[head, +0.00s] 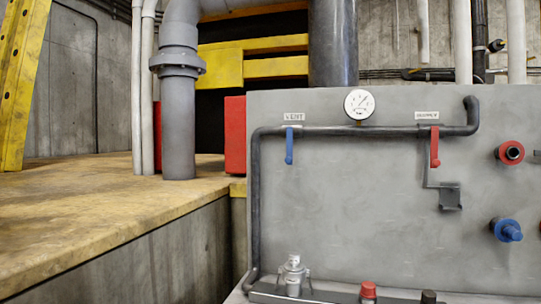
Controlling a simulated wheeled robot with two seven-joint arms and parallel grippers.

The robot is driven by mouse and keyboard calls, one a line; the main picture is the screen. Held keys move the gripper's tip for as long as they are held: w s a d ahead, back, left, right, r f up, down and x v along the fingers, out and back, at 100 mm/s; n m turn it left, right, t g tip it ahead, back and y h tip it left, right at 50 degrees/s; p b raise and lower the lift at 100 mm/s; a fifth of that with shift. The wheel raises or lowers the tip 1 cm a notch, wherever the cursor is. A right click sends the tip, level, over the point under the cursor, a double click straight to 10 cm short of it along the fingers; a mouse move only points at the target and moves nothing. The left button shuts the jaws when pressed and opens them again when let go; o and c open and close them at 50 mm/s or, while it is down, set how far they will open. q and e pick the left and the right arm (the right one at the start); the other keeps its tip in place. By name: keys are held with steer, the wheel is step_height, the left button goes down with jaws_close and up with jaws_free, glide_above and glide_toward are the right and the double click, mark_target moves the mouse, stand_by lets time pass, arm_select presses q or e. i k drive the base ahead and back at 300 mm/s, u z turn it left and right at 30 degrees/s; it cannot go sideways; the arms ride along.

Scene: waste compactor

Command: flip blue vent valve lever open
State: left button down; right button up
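The blue vent valve lever (289,147) hangs straight down from the dark horizontal pipe (350,131) on the grey panel (340,210). A white label reading VENT (294,116) sits just above it. Neither of my grippers shows in the head view, so nothing is seen touching the lever.
A red lever (435,147) hangs down further right under another label. A round gauge (358,104) stands between the levers. Red (510,153) and blue (507,230) fittings stick out at the right. A silver fitting (293,274) stands below. The panel face around the blue lever is clear.

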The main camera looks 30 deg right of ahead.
mark_target(289, 160)
steer(key=z, duration=1.3)
